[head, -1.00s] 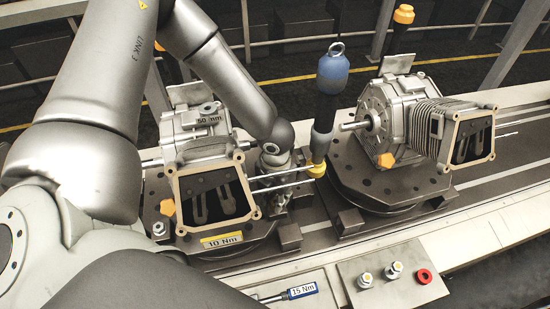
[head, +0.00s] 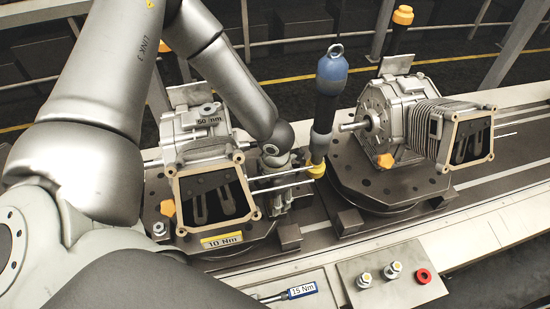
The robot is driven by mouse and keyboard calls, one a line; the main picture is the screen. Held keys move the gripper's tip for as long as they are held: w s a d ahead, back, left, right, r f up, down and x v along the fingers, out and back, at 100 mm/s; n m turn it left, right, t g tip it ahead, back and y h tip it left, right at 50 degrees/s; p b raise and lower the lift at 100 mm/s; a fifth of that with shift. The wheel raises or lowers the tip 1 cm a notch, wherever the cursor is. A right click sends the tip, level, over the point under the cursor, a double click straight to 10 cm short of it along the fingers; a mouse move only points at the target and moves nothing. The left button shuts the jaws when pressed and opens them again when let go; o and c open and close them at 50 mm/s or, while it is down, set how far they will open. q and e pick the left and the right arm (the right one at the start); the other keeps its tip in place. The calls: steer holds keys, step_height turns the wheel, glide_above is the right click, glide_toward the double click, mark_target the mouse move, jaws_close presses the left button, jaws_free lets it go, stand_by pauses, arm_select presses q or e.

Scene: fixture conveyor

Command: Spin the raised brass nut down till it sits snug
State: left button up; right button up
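On the left fixture stands a grey gear housing with an open square flange (head: 253,213). An orange hex piece (head: 167,208) sits at its left and a silver hex nut on a washer (head: 160,229) lies lower left. A similar orange hex piece (head: 386,160) is on the right housing (head: 381,106). I cannot tell which piece is the raised brass nut; none clearly shows as raised. My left arm reaches over the left housing, and its gripper (head: 279,190) points down just right of the flange. Its fingers are small and partly hidden, so their opening is unclear. My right gripper is not visible.
A tool with a blue cap (head: 333,68) and yellow lower end (head: 316,170) stands upright between the housings, close to my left wrist. Conveyor surface is clear at right.

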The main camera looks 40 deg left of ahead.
arm_select(q)
steer(key=shift+f+n+b, duration=0.15)
steer(key=shift+n+b, duration=0.3)
steer(key=shift+n, duration=0.35)
steer(key=shift+n+b, duration=0.5)
steer(key=shift+n, duration=1.7)
steer(key=shift+b, duration=0.3)
steer(key=shift+n+b, duration=0.55)
steer(key=shift+n, duration=0.65)
steer(key=n+b, duration=0.1)
steer(key=n, duration=0.2)
steer(key=shift+n, duration=0.3)
